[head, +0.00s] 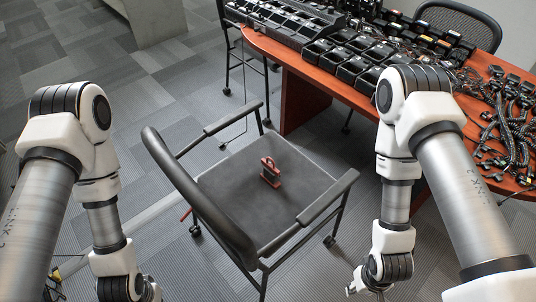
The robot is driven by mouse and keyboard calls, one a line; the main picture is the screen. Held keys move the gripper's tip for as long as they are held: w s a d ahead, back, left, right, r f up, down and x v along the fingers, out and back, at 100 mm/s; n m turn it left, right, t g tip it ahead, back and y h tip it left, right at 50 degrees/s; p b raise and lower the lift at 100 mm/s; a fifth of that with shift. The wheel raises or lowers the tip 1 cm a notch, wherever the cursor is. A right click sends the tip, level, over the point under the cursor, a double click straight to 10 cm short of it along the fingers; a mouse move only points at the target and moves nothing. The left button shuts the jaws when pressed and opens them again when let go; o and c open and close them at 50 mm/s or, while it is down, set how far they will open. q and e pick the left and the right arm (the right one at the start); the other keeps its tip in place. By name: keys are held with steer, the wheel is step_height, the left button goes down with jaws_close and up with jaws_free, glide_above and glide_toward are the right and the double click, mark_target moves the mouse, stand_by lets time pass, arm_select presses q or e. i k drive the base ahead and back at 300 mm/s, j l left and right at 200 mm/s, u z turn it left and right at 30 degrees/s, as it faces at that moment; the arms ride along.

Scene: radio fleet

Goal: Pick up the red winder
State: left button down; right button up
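The red winder (270,171) is a small red frame with a dark middle. It stands on the seat of a dark grey armchair (232,205), near the seat's middle. My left arm comes down on the left of the chair, and its gripper is cut off below the bottom edge of the head view. My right arm comes down to the right of the chair. Only a small dark and white part of its end (362,283) shows at the bottom, low and apart from the winder. Its fingers cannot be made out clearly. Nothing covers the winder.
A reddish-brown table (310,72) at the upper right carries rows of black radio chargers and a heap of coiled-cord microphones (510,115). Another chair (462,20) stands behind it. The chair's armrests and backrest flank the seat.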

mark_target(270, 173)
steer(key=k+l, duration=0.1)
steer(key=l, duration=0.8)
steer(key=k+l, duration=0.15)
steer(key=l, duration=0.3)
steer(key=k+l+u, duration=0.1)
steer(key=l, duration=0.8)
steer(key=k, duration=0.05)
